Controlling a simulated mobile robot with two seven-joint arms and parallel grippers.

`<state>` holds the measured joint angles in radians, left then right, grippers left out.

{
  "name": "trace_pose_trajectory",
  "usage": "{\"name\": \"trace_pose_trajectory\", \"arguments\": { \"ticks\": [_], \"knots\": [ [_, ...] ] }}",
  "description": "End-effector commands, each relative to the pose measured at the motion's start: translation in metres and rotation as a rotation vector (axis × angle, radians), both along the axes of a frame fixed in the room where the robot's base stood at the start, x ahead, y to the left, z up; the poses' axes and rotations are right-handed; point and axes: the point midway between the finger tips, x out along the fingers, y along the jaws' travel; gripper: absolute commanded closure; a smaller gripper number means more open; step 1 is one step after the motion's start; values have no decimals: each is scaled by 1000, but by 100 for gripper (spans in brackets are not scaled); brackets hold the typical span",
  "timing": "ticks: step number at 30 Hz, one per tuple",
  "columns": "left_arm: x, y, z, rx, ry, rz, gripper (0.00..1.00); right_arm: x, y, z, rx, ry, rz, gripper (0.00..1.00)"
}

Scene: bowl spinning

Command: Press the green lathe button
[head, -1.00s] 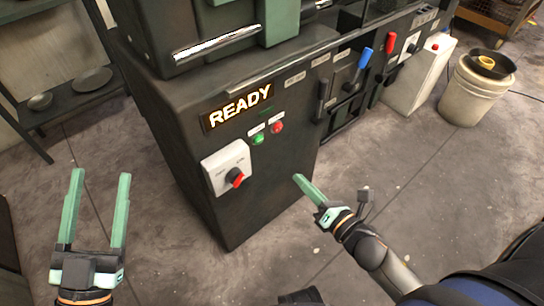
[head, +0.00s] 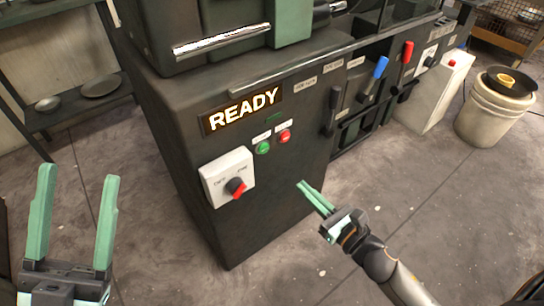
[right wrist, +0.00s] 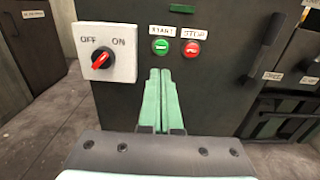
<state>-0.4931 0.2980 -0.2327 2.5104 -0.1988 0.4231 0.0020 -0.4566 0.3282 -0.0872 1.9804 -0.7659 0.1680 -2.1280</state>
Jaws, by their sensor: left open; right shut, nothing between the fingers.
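The green lathe button (head: 263,148) is on the front of the dark lathe cabinet (head: 215,235), just left of the red button (head: 285,137). In the right wrist view the green button (right wrist: 161,46) sits under a START label, beside the red STOP button (right wrist: 192,49). My right gripper (head: 302,184) is shut and empty, its tips below and right of the green button in the head view. In the right wrist view its fingers (right wrist: 160,72) point at the panel just below the green button, apparently apart from it. My left gripper (head: 78,178) is open and empty at the lower left.
A lit READY sign (head: 242,109) is above the buttons. A white OFF/ON switch box (head: 228,176) with a red-tipped knob is to the left. Levers with blue (head: 380,66) and red (head: 408,51) handles are to the right. A bucket (head: 490,115) stands at far right.

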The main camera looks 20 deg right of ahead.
Motion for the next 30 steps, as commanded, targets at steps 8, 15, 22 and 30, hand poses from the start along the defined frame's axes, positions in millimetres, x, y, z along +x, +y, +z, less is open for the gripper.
{"name": "trace_pose_trajectory", "arguments": {
  "ticks": [8,15,22,30],
  "knots": [
    [0,0,-3,-3,3,-2,36,41,14,1,-4,-5,1,100],
    [0,0,-8,-8,6,-5,36,79,28,0,-1,-3,0,100],
    [1,-1,-15,-13,15,-11,36,109,39,0,-2,-2,0,100],
    [1,-2,-18,-12,20,-19,36,123,45,0,-1,1,0,100]
  ]
}}
